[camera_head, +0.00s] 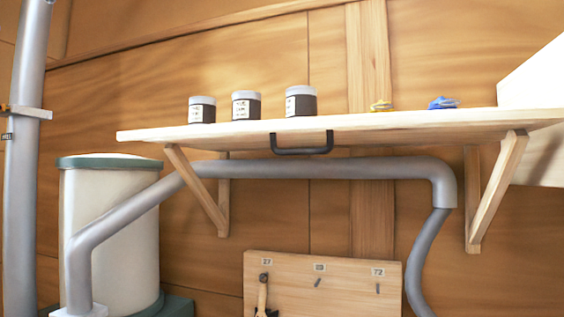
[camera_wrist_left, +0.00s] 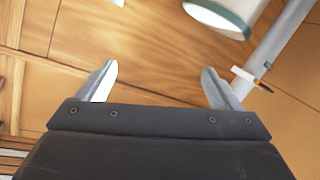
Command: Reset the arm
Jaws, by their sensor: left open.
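My left gripper (camera_wrist_left: 157,82) shows in the left wrist view. Its two grey fingers are wide apart with nothing between them, and the wooden wall lies behind the gap. The wrist view is tilted, with a white drum with a green rim (camera_wrist_left: 222,15) at the top and a grey pipe (camera_wrist_left: 280,45) at the right. Neither gripper nor arm can be made out in the head view, and my right gripper shows in no frame.
A wooden shelf (camera_head: 350,127) holds three dark jars with pale labels, a yellow bundle (camera_head: 381,106) and a blue bundle (camera_head: 442,103). A grey duct (camera_head: 320,169) runs below it. A numbered wooden board (camera_head: 330,290) with pegs stands lower. The white drum (camera_head: 110,220) is at left.

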